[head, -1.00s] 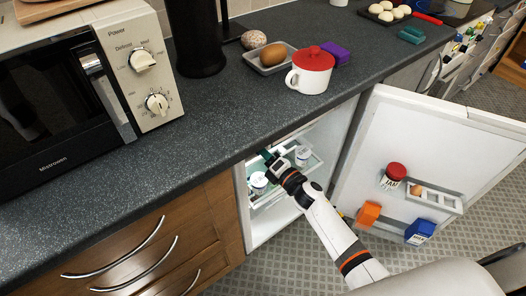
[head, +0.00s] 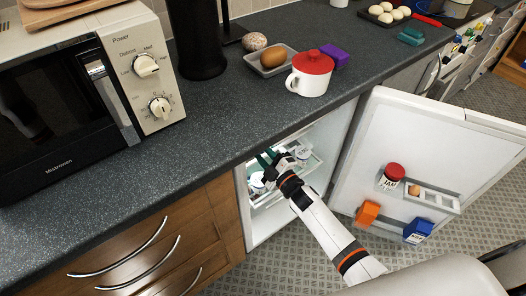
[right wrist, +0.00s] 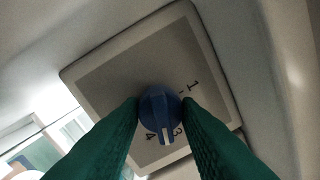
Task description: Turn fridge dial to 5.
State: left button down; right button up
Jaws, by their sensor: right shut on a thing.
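The fridge dial (right wrist: 158,104) is a round blue knob with a white pointer mark on a square grey panel (right wrist: 105,85). The numbers 1, 3 and 4 show around it; other numbers are hidden or out of sight. The white mark points between 3 and 4. My right gripper (right wrist: 161,110) has its green fingers closed on the knob's two sides. In the head view, my right gripper (head: 268,157) reaches inside the open fridge (head: 325,140), and the dial is hidden there. My left gripper is not in view.
The open fridge door (head: 385,130) stands to the right, holding a red-lidded jar (head: 392,174), an orange item (head: 368,212) and a blue carton (head: 418,231). The counter (head: 215,125) overhangs the fridge. Tubs (head: 256,182) sit on a shelf below the gripper.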

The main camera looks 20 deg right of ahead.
jog(key=shift+a+m+h+p, duration=0.2)
jog(key=shift+m+p, duration=0.6)
jog(key=shift+m, duration=2.85)
jog(key=shift+d+m+h+p, duration=0.1)
jog(key=shift+m+h+p, duration=0.45)
jog(key=shift+m, duration=3.1)
jog(key=shift+s+f+y, duration=0.1)
jog(key=shift+y, duration=0.15)
jog(key=o, duration=1)
jog(key=v, duration=1.2)
jog(key=shift+r, duration=0.25)
